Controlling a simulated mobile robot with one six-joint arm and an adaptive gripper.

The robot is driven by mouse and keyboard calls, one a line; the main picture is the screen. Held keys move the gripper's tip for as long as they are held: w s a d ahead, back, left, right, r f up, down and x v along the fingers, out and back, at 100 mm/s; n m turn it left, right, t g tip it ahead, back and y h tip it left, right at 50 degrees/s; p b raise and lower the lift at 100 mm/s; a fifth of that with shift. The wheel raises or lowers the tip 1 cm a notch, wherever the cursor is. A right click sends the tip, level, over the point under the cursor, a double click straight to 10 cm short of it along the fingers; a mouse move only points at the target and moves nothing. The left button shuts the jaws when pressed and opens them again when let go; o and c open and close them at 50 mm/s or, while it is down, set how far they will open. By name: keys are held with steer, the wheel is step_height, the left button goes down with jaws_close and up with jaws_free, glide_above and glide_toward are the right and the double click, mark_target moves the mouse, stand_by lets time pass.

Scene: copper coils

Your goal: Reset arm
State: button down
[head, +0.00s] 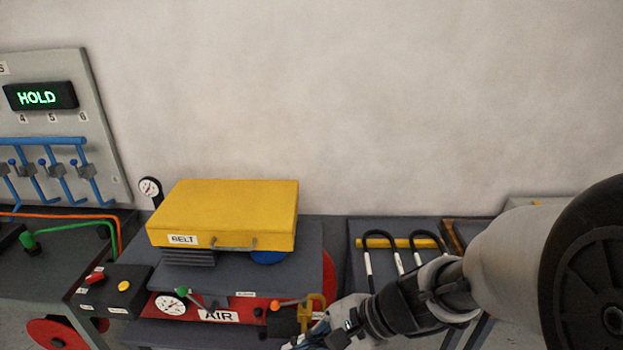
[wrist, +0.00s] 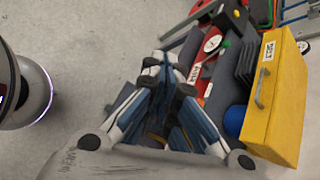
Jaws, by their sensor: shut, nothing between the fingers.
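My arm enters the head view from the right edge and reaches down and left. My gripper (head: 322,335) is at the bottom edge, partly cut off, in front of the right end of the red AIR panel. In the wrist view my gripper (wrist: 160,72) is shut, with its blue-and-white fingers together and nothing held. The grey floor shows beyond and left of the fingers. The machine with the yellow BELT box (head: 225,213) stands to their right, and the box also shows in the wrist view (wrist: 275,100).
The red AIR panel (head: 218,316) carries a gauge and small levers. A HOLD display (head: 40,97) and blue valves are on the left panel. A rack (head: 400,243) holds black hooped tools. The upper wall is clear.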

steer(key=s+d+r+n+t+h, duration=0.1)
steer(key=s+d+r+n+h, duration=0.3)
steer(key=d, duration=0.4)
steer(key=s+d+r+n+t+h, duration=0.2)
steer(key=s+d+r+n+h, duration=0.3)
steer(key=n, duration=0.4)
steer(key=s+d, duration=0.1)
steer(key=d, duration=0.1)
steer(key=shift+s+d+r+t, duration=0.15)
steer(key=shift+d+r+t, duration=0.1)
steer(key=shift+d+t, duration=0.1)
